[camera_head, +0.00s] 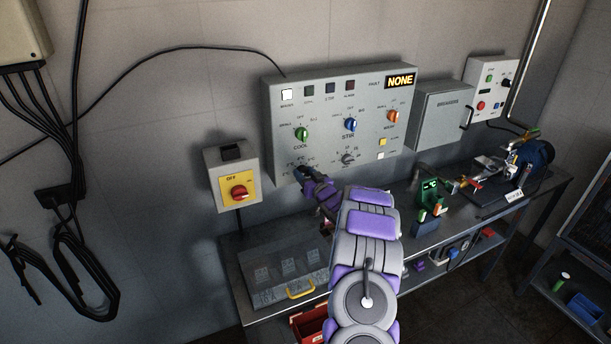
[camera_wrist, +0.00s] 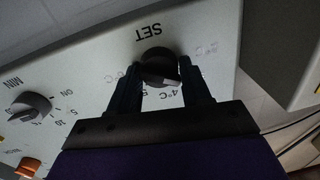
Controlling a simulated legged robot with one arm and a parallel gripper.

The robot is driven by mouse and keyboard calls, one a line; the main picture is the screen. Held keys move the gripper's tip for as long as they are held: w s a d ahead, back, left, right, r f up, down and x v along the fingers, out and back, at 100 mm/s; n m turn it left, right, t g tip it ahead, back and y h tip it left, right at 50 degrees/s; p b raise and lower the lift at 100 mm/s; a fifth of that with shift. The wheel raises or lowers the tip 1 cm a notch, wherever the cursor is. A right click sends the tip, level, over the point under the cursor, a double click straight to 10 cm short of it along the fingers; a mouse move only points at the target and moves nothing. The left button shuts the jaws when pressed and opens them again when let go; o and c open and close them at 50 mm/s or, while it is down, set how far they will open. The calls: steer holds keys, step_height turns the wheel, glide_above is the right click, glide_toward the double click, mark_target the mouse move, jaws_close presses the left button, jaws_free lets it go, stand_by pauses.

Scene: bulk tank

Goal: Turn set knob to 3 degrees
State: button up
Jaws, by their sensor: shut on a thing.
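The set knob (camera_wrist: 160,67) is black, with "SET" printed beside it and a "4°C" mark near its pointer in the wrist view. My gripper (camera_wrist: 160,80) has one finger on each side of the knob and is shut on it. In the head view my gripper (camera_head: 303,174) is at the lower left of the grey control panel (camera_head: 330,108), and it hides the set knob there. The "3" mark cannot be clearly read.
The panel also has a green cool knob (camera_head: 302,134), a blue stir knob (camera_head: 351,124), an orange wash knob (camera_head: 393,116) and a grey minute knob (camera_head: 348,158). A red switch on a yellow plate (camera_head: 239,191) is to the left. A metal bench (camera_head: 245,262) runs below.

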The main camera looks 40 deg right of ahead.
steer(key=shift+c, duration=0.6)
steer(key=shift+d+p, duration=0.1)
steer(key=shift+p, duration=0.3)
steer(key=shift+s+r+m+p, duration=0.1)
steer(key=shift+m+p, duration=0.2)
steer(key=shift+p, duration=0.2)
steer(key=shift+m+p, duration=0.5)
steer(key=shift+p, duration=0.65)
steer(key=shift+f+m+p, duration=0.2)
steer(key=shift+m+p, duration=0.4)
steer(key=shift+p, duration=0.2)
steer(key=o, duration=1)
steer(key=shift+d, duration=0.2)
steer(key=shift+a, duration=0.1)
